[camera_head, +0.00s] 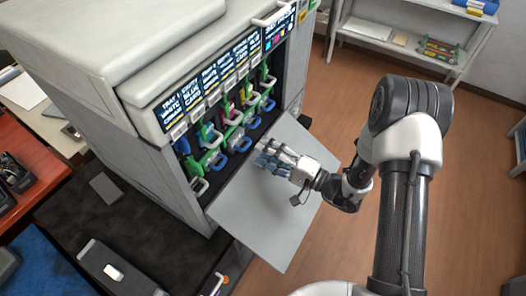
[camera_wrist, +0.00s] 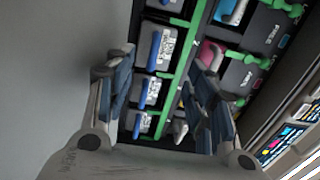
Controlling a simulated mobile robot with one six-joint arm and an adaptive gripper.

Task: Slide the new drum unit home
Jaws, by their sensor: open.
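The printer (camera_head: 182,160) stands open at the front, with a row of drum units with blue handles (camera_head: 243,144) low in its bay. In the wrist view several drum units (camera_wrist: 166,50) show white labels and blue handles beside a green rail. I cannot tell which one is the new drum unit, or whether one sits farther out than the others. My gripper (camera_head: 268,163) is open and empty over the lowered front door (camera_head: 262,215), just in front of the bay. In the wrist view its two fingers (camera_wrist: 160,75) are spread, with drum units beyond and between them.
Toner cartridges with green levers (camera_head: 228,112) sit above the drum row under a labelled panel (camera_head: 215,75). A white shelf (camera_head: 385,35) stands at the back right. A dark mat (camera_head: 110,225) lies left of the printer. The wooden floor at right is mostly open.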

